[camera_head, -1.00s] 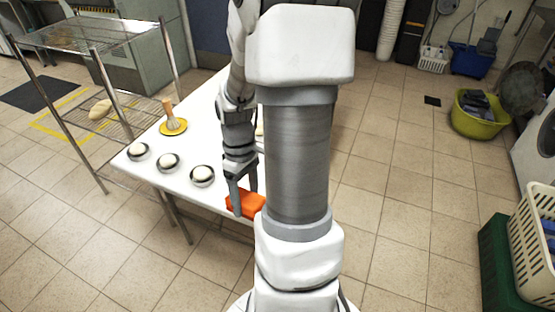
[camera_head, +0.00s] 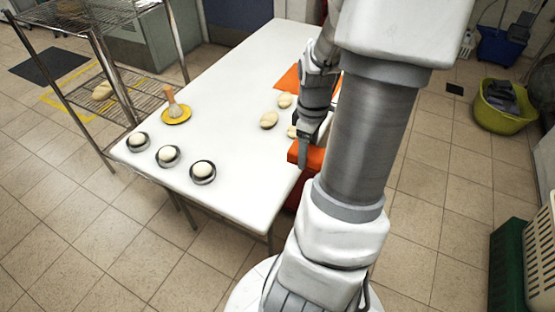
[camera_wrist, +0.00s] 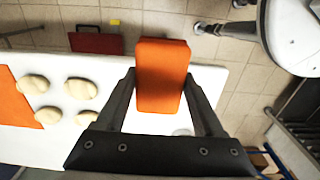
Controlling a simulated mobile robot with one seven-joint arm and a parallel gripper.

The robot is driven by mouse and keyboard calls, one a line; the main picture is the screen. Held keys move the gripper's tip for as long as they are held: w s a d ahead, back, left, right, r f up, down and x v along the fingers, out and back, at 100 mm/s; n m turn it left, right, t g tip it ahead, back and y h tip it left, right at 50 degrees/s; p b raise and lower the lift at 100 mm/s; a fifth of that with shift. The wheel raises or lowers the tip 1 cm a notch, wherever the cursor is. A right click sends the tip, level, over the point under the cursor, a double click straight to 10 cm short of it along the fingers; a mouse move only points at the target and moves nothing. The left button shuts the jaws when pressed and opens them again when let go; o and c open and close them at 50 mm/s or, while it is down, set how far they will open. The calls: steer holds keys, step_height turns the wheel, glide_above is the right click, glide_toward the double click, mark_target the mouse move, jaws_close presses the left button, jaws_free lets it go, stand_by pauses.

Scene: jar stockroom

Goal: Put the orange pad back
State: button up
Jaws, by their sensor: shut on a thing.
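My gripper (camera_head: 308,150) is shut on the orange pad (camera_head: 306,157) at the table's right edge. In the wrist view the pad (camera_wrist: 162,70) is a rounded orange block between the two fingers of my gripper (camera_wrist: 161,80). It overlaps the edge of the white table (camera_wrist: 215,75) and partly sticks out past it. I cannot tell its height above the tabletop. A flat orange mat (camera_head: 288,78) lies farther back on the table, partly hidden by my arm; it also shows in the wrist view (camera_wrist: 14,100).
Dough pieces (camera_head: 268,120) lie near the mat. Several dishes with white balls (camera_head: 202,172) and a brush on a yellow dish (camera_head: 176,116) stand on the left side. A red object (camera_wrist: 96,42) is beyond the table edge. The table's middle (camera_head: 225,95) is clear.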

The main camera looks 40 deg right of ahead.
steer(key=b, duration=0.4)
glide_above(273, 166)
step_height(273, 166, down, 7)
steer(key=shift+f+b, duration=0.55)
steer(key=shift+f, duration=1.4)
steer(key=shift+f, duration=0.1)
steer(key=o, duration=1.2)
step_height(273, 166, up, 12)
steer(key=p, duration=0.4)
